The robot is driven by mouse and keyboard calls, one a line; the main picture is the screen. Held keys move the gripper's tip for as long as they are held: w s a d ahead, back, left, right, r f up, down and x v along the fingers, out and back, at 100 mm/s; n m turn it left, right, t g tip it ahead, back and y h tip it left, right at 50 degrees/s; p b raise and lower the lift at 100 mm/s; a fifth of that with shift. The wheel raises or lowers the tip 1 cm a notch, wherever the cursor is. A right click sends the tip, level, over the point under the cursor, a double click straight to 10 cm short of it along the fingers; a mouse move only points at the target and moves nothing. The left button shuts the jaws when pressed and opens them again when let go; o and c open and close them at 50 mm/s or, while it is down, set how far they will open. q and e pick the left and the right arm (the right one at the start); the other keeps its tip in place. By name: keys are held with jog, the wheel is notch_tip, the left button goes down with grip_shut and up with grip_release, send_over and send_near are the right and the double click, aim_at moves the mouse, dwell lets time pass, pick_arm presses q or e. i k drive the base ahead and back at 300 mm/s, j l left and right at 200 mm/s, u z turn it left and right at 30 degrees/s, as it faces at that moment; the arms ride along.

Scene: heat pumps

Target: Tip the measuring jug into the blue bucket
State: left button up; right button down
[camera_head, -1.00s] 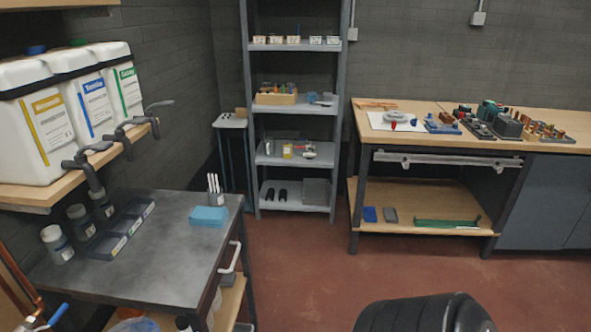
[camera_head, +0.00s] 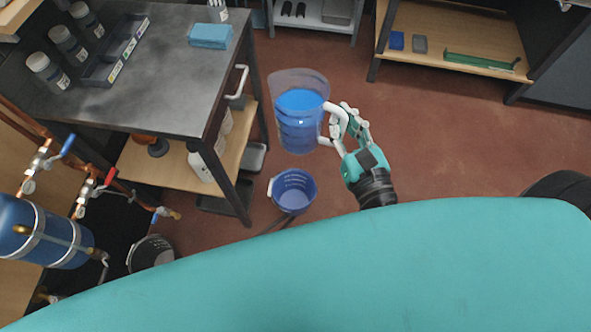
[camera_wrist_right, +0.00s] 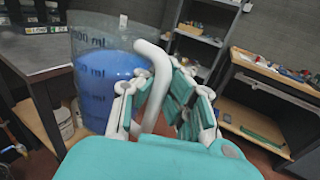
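The measuring jug (camera_head: 299,112) is clear, has a white handle and holds blue liquid. It is upright in the air in the head view, to the right of the dark bench. My right gripper (camera_head: 340,124) is shut on the jug's handle; the right wrist view also shows the jug (camera_wrist_right: 92,75) with the handle between my fingers (camera_wrist_right: 155,100). The blue bucket (camera_head: 292,190) stands on the floor below the jug, with marks on its inside wall. The jug hangs above and apart from it. My left gripper is not in view.
The dark bench (camera_head: 150,75) with a lower wooden shelf stands left of the jug and bucket. A dark bucket (camera_head: 150,253) stands on the floor at lower left, near the blue tank (camera_head: 40,235) and pipes.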

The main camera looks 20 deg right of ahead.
aim_at(294, 190)
jog(key=k+j, duration=0.15)
jog(key=k, duration=0.3)
jog(key=k+j, duration=0.2)
jog(key=k, duration=0.2)
jog(key=k+j, duration=0.15)
jog(key=k, duration=0.3)
